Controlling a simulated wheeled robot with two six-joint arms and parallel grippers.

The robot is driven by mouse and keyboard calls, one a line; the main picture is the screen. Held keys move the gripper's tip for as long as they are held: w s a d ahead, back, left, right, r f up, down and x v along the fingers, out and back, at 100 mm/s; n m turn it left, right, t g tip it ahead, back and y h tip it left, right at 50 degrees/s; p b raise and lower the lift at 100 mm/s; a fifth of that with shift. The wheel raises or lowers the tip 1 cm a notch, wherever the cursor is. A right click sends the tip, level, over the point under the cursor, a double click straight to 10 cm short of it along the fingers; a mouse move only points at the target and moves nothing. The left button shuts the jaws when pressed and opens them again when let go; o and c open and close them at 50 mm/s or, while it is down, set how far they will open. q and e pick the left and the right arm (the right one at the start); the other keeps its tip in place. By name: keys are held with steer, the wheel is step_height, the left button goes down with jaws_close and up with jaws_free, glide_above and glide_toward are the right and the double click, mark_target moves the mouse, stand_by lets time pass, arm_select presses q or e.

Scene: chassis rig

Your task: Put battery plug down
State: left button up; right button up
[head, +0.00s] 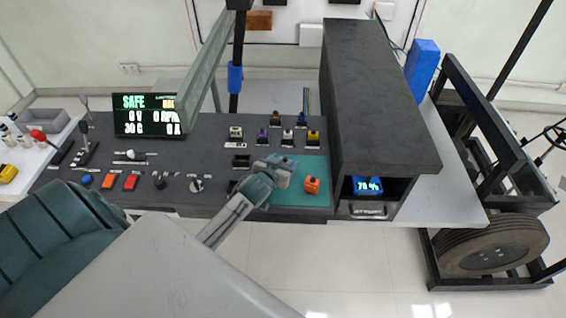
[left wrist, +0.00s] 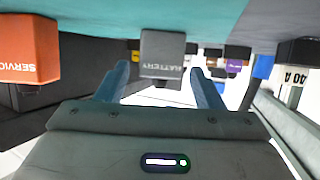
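The battery plug is a dark grey block lettered BATTERY in the left wrist view (left wrist: 162,54). It appears to stand on the teal mat (head: 318,203). My left gripper (head: 284,173) is over the mat in the head view and largely hides the plug there. In the left wrist view the two blue fingers (left wrist: 160,82) are apart, one on each side of the plug. A gap shows between each finger and the plug. My right gripper is in neither view.
An orange plug (head: 312,185), lettered SERVICE, stands on the mat right of my left gripper. Several coloured plugs (head: 262,135) stand behind. A dark cabinet (head: 380,100) with a 70 % display (head: 367,186) rises to the right. Switches and a SAFE screen (head: 147,115) lie left.

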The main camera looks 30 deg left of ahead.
arm_select(q)
steer(key=b+v, duration=0.2)
steer(key=v, duration=0.8)
steer(key=shift+s+r, duration=0.15)
steer(key=shift+s, duration=0.15)
steer(key=shift+s+d+r, duration=0.15)
steer(key=shift+s+r, duration=0.25)
steer(key=shift+s, duration=0.2)
stand_by(0.5)
